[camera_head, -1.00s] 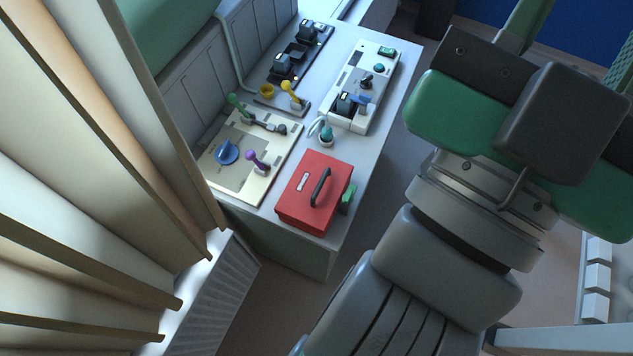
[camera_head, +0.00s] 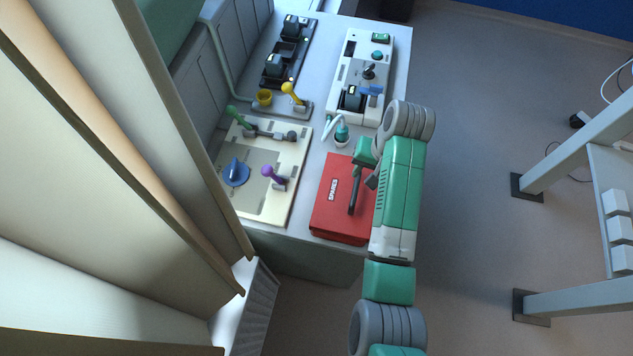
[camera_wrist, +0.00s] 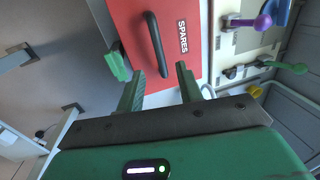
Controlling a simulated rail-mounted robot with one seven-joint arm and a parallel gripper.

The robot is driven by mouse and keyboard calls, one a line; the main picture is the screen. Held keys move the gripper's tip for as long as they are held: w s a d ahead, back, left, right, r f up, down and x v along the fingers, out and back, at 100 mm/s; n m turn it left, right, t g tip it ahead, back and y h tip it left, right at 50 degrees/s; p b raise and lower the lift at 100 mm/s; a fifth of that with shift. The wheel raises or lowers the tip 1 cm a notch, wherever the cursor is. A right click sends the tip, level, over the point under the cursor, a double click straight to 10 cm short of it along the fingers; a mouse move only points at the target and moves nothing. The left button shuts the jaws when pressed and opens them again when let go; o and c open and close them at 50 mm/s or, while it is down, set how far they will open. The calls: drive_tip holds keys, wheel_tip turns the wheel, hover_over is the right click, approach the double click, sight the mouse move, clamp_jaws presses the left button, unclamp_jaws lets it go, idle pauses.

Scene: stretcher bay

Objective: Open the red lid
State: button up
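The red lid (camera_head: 334,196) tops a box marked "SPARES" at the near right corner of the counter, and it lies shut. Its black handle (camera_head: 355,190) runs along the lid's right part. In the wrist view the lid (camera_wrist: 190,55) fills the upper middle, with the handle (camera_wrist: 156,44) beyond the fingertips. My gripper (camera_wrist: 160,70) is open and empty, its two green fingers apart and pointing toward the handle. In the head view my arm hides the right side of the box. A green piece (camera_wrist: 117,66) shows beside the box's edge in the wrist view.
Left of the box is a cream panel (camera_head: 255,205) with a blue knob (camera_head: 236,172), a purple lever (camera_head: 272,173) and a green lever (camera_head: 236,115). Open floor lies to the right.

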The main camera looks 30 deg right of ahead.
sight(356, 187)
drive_tip(key=f, duration=0.5)
drive_tip(key=w+f, duration=0.1)
drive_tip(key=f, duration=0.1)
drive_tip(key=shift+a+f, duration=0.3)
drive_tip(key=shift+a, duration=0.1)
clamp_jaws()
